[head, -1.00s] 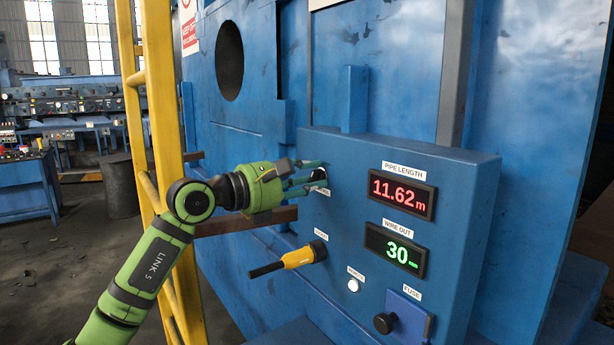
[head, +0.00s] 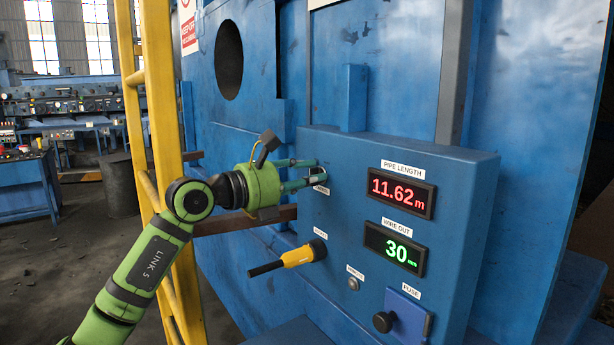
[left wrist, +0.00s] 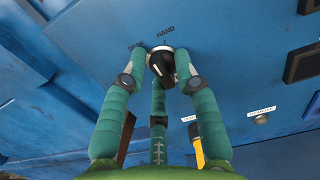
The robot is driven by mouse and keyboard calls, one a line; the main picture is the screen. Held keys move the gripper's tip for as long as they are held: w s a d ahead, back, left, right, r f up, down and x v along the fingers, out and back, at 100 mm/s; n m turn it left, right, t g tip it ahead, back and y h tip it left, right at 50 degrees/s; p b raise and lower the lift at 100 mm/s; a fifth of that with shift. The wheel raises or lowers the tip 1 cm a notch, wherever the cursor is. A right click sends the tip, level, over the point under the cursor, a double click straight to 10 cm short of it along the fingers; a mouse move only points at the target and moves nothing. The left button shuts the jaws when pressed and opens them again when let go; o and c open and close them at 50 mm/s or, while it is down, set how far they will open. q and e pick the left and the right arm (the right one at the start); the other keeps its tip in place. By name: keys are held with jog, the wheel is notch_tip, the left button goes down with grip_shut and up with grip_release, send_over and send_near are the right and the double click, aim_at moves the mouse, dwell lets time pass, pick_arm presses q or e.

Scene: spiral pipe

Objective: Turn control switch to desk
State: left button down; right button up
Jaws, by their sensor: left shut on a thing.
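The control switch is a black knob (left wrist: 166,68) on a pale round base on the blue control panel (head: 340,235). In the left wrist view a HAND label (left wrist: 165,32) is above it, and a second label (left wrist: 137,44) to its upper left is partly covered by a finger and unreadable. My left gripper (head: 320,172) is shut on the knob, with its green fingers around it; it also fills the left wrist view (left wrist: 163,75). In the head view the fingers hide most of the knob. My right gripper is not in view.
The panel carries a red PIPE LENGTH display (head: 402,194), a green WIRE OUT display (head: 396,249), a yellow-handled lever (head: 298,256), a small round lamp or button (head: 353,284) and a fuse box (head: 405,318). A yellow ladder (head: 155,100) stands left, close to my arm.

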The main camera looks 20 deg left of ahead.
pick_arm(q)
jog(key=n, duration=0.5)
jog(key=shift+a+r+n+p, duration=0.1)
jog(key=shift+a+n+p, duration=0.1)
jog(key=shift+n+p, duration=0.2)
dwell(0.4)
jog(key=c, duration=1.3)
grip_release()
jog(key=shift+o, duration=0.6)
jog(key=shift+w, duration=0.1)
jog(key=shift+f, duration=0.2)
